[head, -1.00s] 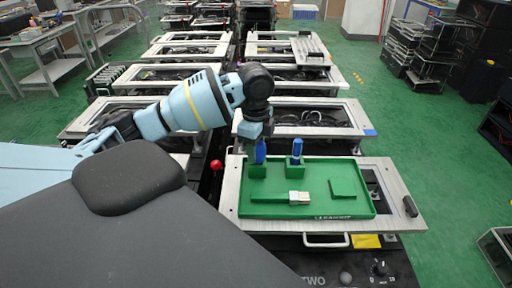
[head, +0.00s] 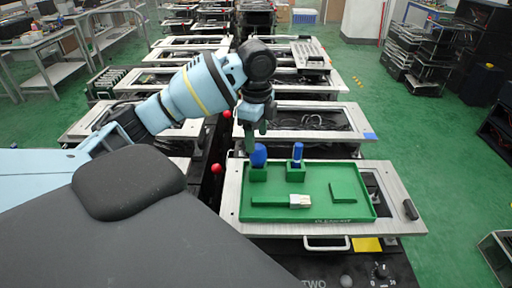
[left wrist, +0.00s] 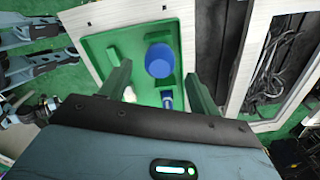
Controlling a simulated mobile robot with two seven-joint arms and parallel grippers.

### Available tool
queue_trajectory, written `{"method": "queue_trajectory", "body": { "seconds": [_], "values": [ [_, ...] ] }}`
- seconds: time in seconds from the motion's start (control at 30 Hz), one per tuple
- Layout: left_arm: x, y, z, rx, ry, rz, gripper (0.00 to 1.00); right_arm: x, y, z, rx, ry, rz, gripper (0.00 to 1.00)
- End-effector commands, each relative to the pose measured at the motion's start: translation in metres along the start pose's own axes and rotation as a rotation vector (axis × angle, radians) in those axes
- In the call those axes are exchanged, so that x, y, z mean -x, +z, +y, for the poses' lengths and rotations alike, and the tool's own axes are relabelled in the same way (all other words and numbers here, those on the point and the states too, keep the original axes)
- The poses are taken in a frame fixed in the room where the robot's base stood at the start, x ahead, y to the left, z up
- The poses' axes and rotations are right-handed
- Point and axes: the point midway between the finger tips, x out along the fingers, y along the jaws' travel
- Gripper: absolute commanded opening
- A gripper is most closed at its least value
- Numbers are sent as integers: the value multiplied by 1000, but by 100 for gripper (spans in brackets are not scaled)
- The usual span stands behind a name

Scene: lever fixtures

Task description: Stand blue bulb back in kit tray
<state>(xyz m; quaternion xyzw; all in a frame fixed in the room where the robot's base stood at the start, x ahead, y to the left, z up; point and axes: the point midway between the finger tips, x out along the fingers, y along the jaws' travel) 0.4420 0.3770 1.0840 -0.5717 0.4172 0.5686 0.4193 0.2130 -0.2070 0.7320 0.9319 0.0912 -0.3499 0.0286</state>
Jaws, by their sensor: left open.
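The blue bulb (head: 259,155) stands upright in a green square holder (head: 258,174) at the back left of the green kit tray (head: 320,211). It also shows in the left wrist view (left wrist: 159,60), round end toward the camera, between the two spread fingers. My left gripper (head: 256,134) is open and empty, just above the bulb and apart from it. A thinner blue piece (head: 297,152) stands in a second green holder (head: 296,174) to the right. My right gripper is not in view.
A green-handled tool with a white end (head: 299,201) lies in the tray's front middle. A green flat block (head: 342,191) lies at its right. A red ball knob (head: 216,168) is left of the tray. Framed panels (head: 300,134) stand behind.

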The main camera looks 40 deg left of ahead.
Motion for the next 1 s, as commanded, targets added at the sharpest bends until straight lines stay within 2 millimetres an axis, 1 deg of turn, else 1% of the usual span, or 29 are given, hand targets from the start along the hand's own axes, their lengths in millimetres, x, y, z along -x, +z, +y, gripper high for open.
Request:
{"method": "queue_trajectory", "body": {
  "seconds": [0.03, 0.13, 0.3, 0.4, 0.63, 0.9, 1.0],
  "values": [
    [13, 0, -1, 0, -6, 3, 62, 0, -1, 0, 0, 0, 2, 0],
    [34, 0, -1, 1, -5, 2, 62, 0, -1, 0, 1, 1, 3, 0],
    [50, 0, -1, 2, -2, -1, 62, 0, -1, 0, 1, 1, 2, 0],
    [56, 0, -1, 1, 0, 0, 62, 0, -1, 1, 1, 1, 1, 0],
    [61, 0, 0, 1, 2, 0, 62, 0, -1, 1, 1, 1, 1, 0],
    [61, 0, 0, 1, 3, 0, 62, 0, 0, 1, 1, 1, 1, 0],
    [56, -3, 0, -1, 3, -2, 62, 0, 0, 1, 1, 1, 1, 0]
  ]
}}
